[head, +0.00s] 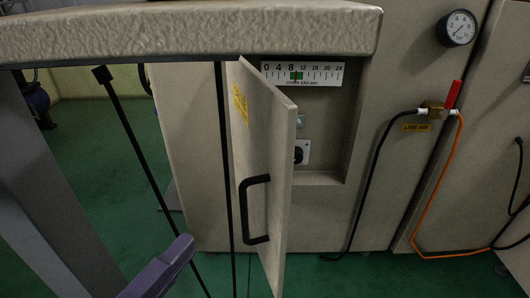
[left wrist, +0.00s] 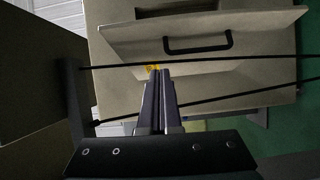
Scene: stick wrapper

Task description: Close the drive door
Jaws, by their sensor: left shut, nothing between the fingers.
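The drive door (head: 270,130) is a beige panel that stands open, swung out from the machine and seen nearly edge-on. It has a black bar handle (head: 245,210) and a yellow label (head: 240,103). The door also shows in the left wrist view (left wrist: 250,35), with its handle across the upper middle. My left gripper (head: 184,246) is at the lower left of the door, purple-grey and empty. In the left wrist view my left gripper (left wrist: 160,73) has its fingers together, and their tips overlap the label; I cannot tell whether they touch the door. My right gripper is not in view.
Two thin dark rods (head: 140,145) run down left of the door. A thick beige ledge (head: 180,33) overhangs the top. Right of the door are a slack scale (head: 302,73), a red-handled line air valve (head: 453,95) and an orange hose (head: 430,205).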

